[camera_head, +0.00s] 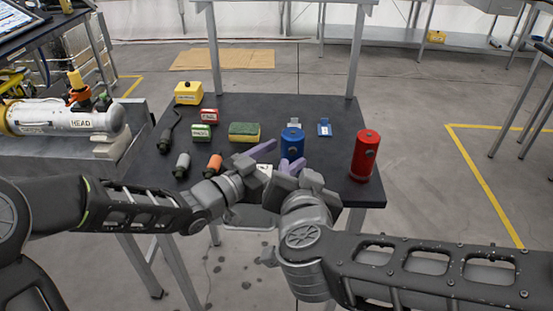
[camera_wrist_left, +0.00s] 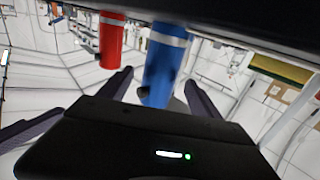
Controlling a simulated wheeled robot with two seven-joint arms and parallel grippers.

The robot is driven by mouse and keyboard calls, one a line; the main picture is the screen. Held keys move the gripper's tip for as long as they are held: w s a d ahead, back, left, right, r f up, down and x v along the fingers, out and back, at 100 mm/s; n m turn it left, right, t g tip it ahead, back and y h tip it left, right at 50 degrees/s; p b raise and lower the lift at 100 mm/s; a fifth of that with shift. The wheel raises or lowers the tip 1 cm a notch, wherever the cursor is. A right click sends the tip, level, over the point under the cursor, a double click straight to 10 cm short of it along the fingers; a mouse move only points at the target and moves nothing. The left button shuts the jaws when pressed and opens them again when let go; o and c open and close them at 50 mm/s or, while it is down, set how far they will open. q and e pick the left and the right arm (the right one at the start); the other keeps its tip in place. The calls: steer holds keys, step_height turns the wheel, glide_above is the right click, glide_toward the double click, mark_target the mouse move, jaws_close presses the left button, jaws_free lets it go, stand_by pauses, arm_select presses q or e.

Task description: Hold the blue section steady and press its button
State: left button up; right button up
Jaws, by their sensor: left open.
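The blue section (camera_head: 292,145) is an upright cylinder near the front of the dark table. In the left wrist view the blue section (camera_wrist_left: 168,55) appears between the two fingers, with a pale band and a small dark knob-like part (camera_wrist_left: 143,93) on one side; I cannot tell if this is the button. My left gripper (camera_head: 270,157) is open just left of the blue section, and its spread fingers also show in the left wrist view (camera_wrist_left: 160,82). I see no firm contact. My right gripper (camera_head: 294,168) is just in front of the blue section and hides its lower part; its jaw opening is unclear.
A red cylinder (camera_head: 365,156) stands to the right on the table (camera_head: 225,105). The table's back right is clear.

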mark_target(300, 145)
arm_select(q)
steer(key=x, duration=0.6)
steer(key=shift+w, duration=0.1)
steer(key=shift+c, duration=0.5)
jaws_close()
arm_select(e)
steer(key=shift+c, duration=0.2)
jaws_close()
stand_by(3.5)
